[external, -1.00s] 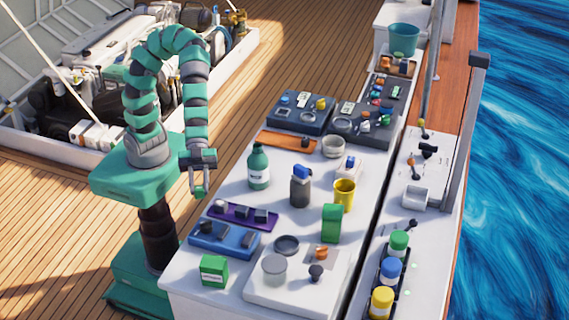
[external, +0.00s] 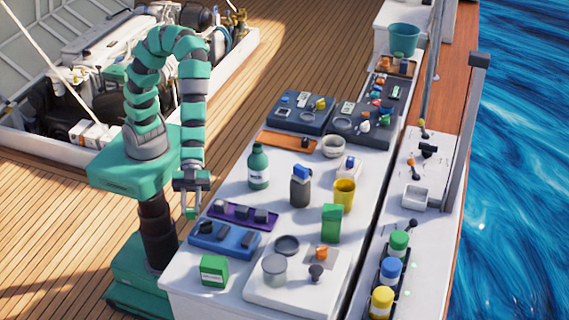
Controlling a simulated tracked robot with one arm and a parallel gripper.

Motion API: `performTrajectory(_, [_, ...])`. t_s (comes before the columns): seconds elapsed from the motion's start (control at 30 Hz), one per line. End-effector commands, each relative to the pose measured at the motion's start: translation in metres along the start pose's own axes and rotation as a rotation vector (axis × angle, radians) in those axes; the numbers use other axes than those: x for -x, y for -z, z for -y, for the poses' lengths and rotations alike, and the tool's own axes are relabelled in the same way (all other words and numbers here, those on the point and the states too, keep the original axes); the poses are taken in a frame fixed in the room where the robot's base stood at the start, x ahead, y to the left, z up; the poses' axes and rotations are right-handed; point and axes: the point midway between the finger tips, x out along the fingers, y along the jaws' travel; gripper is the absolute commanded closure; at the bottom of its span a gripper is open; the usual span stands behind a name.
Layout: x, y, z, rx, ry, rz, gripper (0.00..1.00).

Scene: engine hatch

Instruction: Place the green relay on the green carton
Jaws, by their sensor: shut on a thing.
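My gripper (external: 190,212) hangs at the left edge of the white counter, pointing down. It is shut on a small green thing, the green relay (external: 190,213), seen between the fingertips and mostly hidden by them. A squat green box with a white label (external: 214,271) stands at the counter's near left corner, below and right of my gripper. A taller green box (external: 332,223) stands right of the counter's middle. I cannot tell for certain which of the two is the green carton.
A blue tray (external: 225,240) and a purple tray (external: 242,216) with dark blocks lie right of my gripper. A green bottle (external: 258,166), a grey bottle (external: 300,187) and a yellow cup (external: 344,195) stand upright farther back. A white board (external: 297,295) holds jars.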

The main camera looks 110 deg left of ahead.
Motion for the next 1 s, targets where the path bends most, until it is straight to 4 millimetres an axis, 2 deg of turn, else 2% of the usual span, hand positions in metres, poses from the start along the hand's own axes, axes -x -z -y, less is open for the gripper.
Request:
performTrajectory(0.13, [-0.009, 0.004, 0.003, 0.000, -0.003, 0.006, 0.97])
performTrajectory(0.7, [-0.099, 0.030, 0.048, -0.001, -0.002, 0.000, 0.97])
performTrajectory(0.83, [-0.114, 0.033, 0.057, -0.003, -0.002, 0.003, 0.97])
performTrajectory(1.0, [-0.122, 0.035, 0.061, -0.001, -0.001, 0.003, 0.97])
